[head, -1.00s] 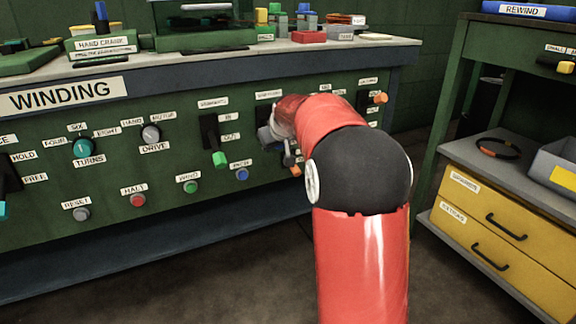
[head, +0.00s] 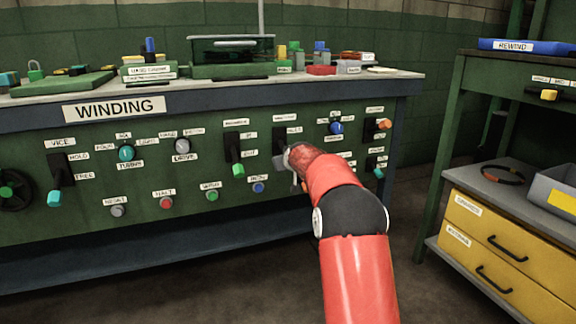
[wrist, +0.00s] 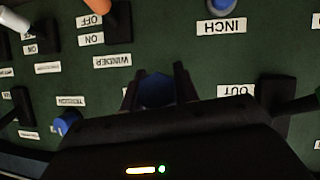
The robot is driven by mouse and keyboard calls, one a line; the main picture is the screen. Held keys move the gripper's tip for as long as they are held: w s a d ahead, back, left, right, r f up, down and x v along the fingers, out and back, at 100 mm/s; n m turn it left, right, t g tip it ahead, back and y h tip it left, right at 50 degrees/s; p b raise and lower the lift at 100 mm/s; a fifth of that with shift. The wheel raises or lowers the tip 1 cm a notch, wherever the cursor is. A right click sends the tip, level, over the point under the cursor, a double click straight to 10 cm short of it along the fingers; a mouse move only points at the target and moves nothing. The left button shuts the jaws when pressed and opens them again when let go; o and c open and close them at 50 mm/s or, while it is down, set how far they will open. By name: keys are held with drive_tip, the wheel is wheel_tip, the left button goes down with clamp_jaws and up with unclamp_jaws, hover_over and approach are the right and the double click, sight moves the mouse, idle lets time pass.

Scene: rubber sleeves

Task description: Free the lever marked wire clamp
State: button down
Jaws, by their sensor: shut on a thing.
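My gripper (head: 292,163) is at the front of the green panel, largely hidden by my red arm in the head view. In the wrist view, which shows the panel upside down, the two dark fingers (wrist: 158,88) are shut on a blue lever handle (wrist: 157,92). In the head view its black plate (head: 279,141) shows just left of my wrist, right of the green-handled lever. Its handle is hidden there. The small labels beside it are too blurred to read, so I cannot confirm the wire clamp mark or the hold and free sides.
The green-handled lever (head: 238,169) stands left, its black arm close to my gripper in the wrist view (wrist: 292,108). The orange winder switch (wrist: 92,6) and the blue tension knob (head: 336,128) are also near. A yellow drawer cabinet (head: 490,226) stands right. Floor in front is clear.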

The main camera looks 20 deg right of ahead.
drive_tip(key=c, duration=1.1)
unclamp_jaws()
drive_tip(key=shift+o, duration=0.2)
drive_tip(key=v, duration=0.7)
drive_tip(key=shift+s+r, duration=0.15)
drive_tip(key=shift+s, duration=0.1)
drive_tip(key=shift+a, duration=0.15)
